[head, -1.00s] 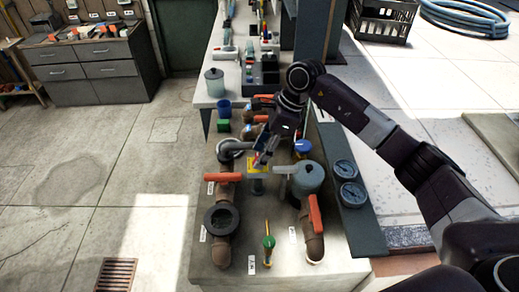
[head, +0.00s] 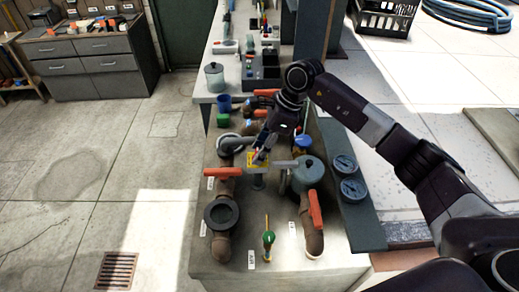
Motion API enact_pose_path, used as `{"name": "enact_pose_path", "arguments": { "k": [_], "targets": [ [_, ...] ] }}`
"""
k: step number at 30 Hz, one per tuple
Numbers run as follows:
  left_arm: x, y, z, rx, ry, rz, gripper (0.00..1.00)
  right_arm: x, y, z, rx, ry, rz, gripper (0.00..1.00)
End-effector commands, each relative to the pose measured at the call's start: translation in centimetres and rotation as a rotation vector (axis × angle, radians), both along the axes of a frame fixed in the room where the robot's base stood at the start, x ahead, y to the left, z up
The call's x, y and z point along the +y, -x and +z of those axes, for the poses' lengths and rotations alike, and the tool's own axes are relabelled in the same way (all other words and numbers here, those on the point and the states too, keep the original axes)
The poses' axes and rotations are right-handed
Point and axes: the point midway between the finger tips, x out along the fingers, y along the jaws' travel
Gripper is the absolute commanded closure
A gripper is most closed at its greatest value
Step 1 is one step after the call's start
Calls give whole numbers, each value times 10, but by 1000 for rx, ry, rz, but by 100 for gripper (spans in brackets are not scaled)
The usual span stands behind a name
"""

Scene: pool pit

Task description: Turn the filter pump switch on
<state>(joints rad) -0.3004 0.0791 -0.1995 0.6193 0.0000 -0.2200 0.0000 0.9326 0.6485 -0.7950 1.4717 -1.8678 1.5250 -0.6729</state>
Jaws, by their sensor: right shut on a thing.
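A yellow box (head: 258,161), which looks like the switch housing, stands on a grey post among the pipes on the concrete block. My right gripper (head: 260,157) reaches down to it from above, with its fingertips at the box's top and front. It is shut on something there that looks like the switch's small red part. The fingers hide most of the switch, so I cannot tell its position. My left gripper is not in the head view.
Pipes with orange-handled valves (head: 222,173) stand left of the box, and a grey lidded pot (head: 308,174) stands close on its right. Two gauges (head: 345,164) sit on a dark panel at the right. A green-topped valve (head: 268,239) stands in front. Floor at the left is clear.

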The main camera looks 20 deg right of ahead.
Motion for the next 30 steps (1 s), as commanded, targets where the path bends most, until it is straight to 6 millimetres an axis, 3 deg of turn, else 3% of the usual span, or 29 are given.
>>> {"name": "enact_pose_path", "arguments": {
  "k": [8, 30],
  "targets": [
    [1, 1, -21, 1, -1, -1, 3, -1, 1, -4, -4, 3, -169, 88],
    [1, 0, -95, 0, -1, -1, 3, 4, 4, -5, -4, 2, -864, 88]
  ]
}}
